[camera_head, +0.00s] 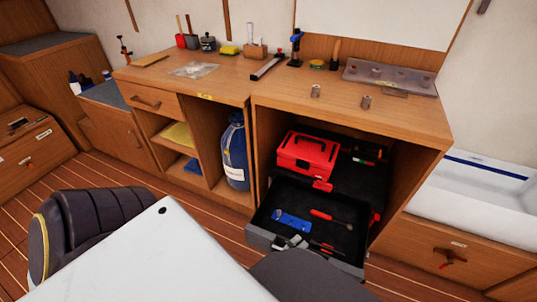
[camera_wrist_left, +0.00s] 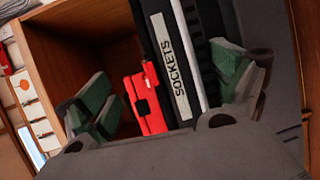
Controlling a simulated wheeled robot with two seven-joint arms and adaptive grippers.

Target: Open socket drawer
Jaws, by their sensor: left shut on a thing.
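The socket drawer (camera_head: 340,238) is pulled out of the dark tool chest under the bench in the head view. Its dark tray holds a blue piece and red-handled tools. My left gripper (camera_head: 291,242) is at the drawer's grey front edge and shut on it. In the left wrist view the green-padded fingers of my left gripper (camera_wrist_left: 165,100) stand either side of the drawer front, which bears a "SOCKETS" label (camera_wrist_left: 173,65). A red part (camera_wrist_left: 147,98) shows beside the label. The exact contact is partly hidden. My right gripper is not in view.
A red toolbox (camera_head: 307,157) stands inside the open bay above the drawer. A white table (camera_head: 150,262) and dark seat (camera_head: 88,230) fill the lower left. A blue bottle (camera_head: 235,155) stands in the adjoining bay.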

